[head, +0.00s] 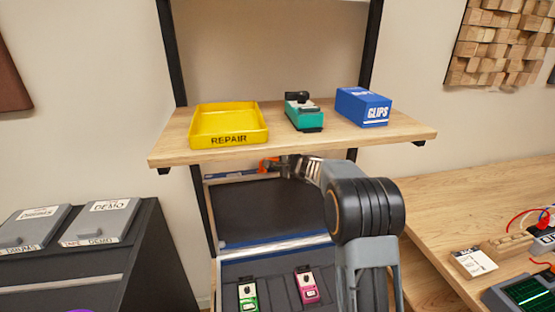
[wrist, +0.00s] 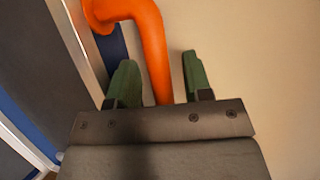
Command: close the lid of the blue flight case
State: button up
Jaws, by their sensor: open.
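The blue flight case (head: 273,243) stands open below the shelf, its dark-lined lid (head: 262,212) raised at the back. An orange handle (head: 268,164) is at the lid's top edge. My gripper (head: 281,165) is at that handle, just under the shelf. In the wrist view, my gripper (wrist: 158,72) is open, and the orange handle (wrist: 152,45) passes between its two green fingers, with gaps visible on both sides. The lid's metal edge (wrist: 75,35) runs along the left there. My arm hides the right part of the case.
A wooden shelf (head: 290,140) is close above my gripper, carrying a yellow repair tray (head: 228,125), a teal pedal (head: 304,113) and a blue box (head: 363,107). Green (head: 247,294) and pink (head: 307,286) pedals lie in the case. A workbench (head: 470,215) is at right.

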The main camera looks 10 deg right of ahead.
jog(key=shift+w, duration=0.1)
grip_shut()
dwell(0.5)
jog(key=shift+a, duration=0.15)
